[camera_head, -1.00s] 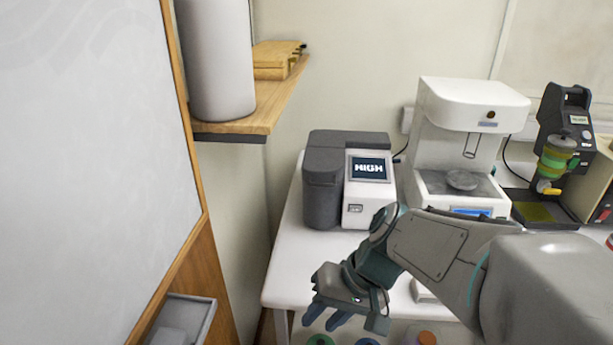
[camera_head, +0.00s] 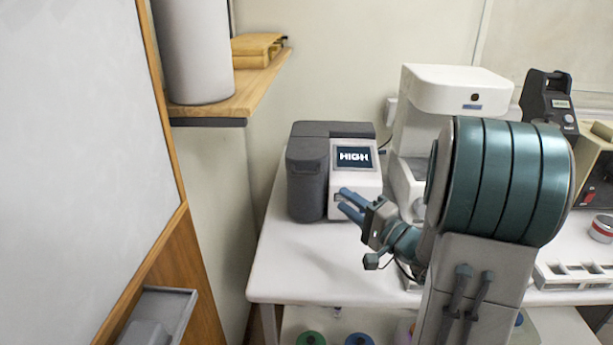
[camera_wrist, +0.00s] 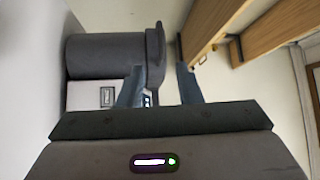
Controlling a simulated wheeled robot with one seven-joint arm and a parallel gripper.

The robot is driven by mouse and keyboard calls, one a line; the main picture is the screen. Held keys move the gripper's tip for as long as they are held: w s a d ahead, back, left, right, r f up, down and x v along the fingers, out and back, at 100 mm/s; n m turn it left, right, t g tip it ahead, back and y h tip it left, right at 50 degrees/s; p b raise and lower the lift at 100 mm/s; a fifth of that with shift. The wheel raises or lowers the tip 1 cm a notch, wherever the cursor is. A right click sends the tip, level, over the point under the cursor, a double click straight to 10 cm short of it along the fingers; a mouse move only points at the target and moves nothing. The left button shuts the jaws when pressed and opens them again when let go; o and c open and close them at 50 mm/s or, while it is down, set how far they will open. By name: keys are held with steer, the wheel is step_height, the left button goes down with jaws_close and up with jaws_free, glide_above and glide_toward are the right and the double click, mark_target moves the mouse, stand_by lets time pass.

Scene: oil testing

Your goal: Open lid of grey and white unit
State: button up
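The grey and white unit (camera_head: 308,182) stands at the back left of the white table, with a dark grey body and lid and a white front panel with a screen reading "HIGH". Its lid looks shut. My gripper (camera_head: 345,202) is in front of the unit's white panel, with its two blue fingers pointing left towards it. The unit (camera_wrist: 105,58) shows sideways there, beyond the left finger. I cannot tell whether a finger touches the panel.
A white machine (camera_head: 450,92) stands right of the unit, partly hidden by my arm. A wooden shelf (camera_head: 255,95) with a white cylinder (camera_head: 193,50) is at the upper left. The table's front left (camera_head: 305,265) is clear. A white board (camera_head: 75,150) stands far left.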

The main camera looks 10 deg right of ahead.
mark_target(307, 173)
steer(key=p+x, duration=0.4)
steer(key=x, duration=0.9)
steer(key=shift+w+a+r, duration=0.15)
steer(key=shift+w, duration=0.2)
jaws_close()
